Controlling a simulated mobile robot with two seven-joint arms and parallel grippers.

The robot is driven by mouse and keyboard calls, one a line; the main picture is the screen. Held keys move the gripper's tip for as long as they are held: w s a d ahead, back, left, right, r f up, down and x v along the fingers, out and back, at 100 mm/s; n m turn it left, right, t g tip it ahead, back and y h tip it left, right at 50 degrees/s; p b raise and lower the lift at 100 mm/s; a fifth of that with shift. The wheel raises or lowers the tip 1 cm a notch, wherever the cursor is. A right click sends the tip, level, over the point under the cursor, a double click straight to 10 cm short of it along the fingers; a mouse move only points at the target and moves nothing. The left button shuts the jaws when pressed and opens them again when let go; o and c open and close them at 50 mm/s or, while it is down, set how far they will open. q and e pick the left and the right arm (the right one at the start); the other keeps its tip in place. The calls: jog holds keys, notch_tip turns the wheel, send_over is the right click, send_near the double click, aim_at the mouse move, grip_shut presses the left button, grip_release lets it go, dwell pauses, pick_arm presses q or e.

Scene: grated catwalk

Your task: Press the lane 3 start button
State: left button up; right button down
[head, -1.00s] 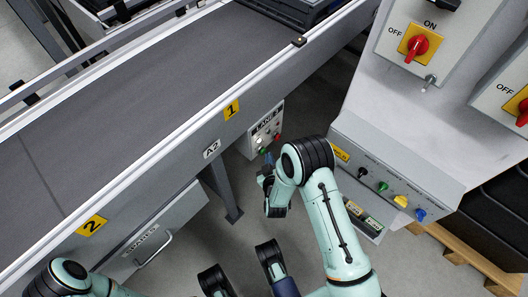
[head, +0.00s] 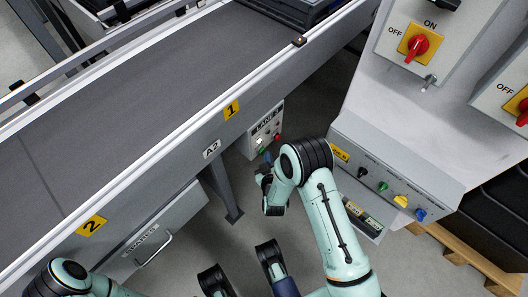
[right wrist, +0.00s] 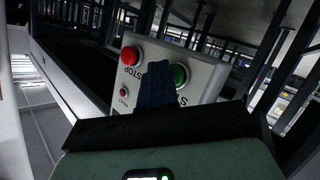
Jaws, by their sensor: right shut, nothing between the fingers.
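The lane control box (head: 266,128) is fixed to the conveyor's side, with a LANE label whose number I cannot read. In the right wrist view its face is upside down. It carries a green start button (right wrist: 180,74), a red stop button (right wrist: 130,56) and a small red button (right wrist: 123,92). My right gripper (right wrist: 157,66) is shut and empty. Its blue fingertips overlap the green button's left edge in that view; I cannot tell whether they touch. In the head view, the right gripper (head: 266,159) is just below the green button (head: 262,151). My left gripper is not in view.
The conveyor (head: 130,110) runs diagonally above, with a support leg (head: 225,190) beside my right gripper.

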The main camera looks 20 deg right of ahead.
jog(key=shift+w+a, duration=0.2)
jog(key=shift+w, duration=0.25)
dwell(0.3)
jog(key=shift+s, duration=0.1)
jog(key=shift+s+d+p, duration=0.25)
jog(key=shift+s+p, duration=0.05)
jog(key=shift+s, duration=0.25)
jog(key=shift+s+d+p, duration=0.25)
jog(key=shift+s+p, duration=0.05)
jog(key=shift+s, duration=0.25)
jog(key=shift+s+d+p, duration=0.3)
jog(key=shift+s+p, duration=0.05)
jog(key=shift+s, duration=0.4)
jog(key=shift+s+d+p, duration=0.3)
jog(key=shift+s+d, duration=0.05)
jog(key=shift+s, duration=0.45)
jog(key=shift+s+d+p, duration=0.3)
jog(key=shift+s+p, duration=0.05)
jog(key=shift+s, duration=0.4)
jog(key=shift+r, duration=0.1)
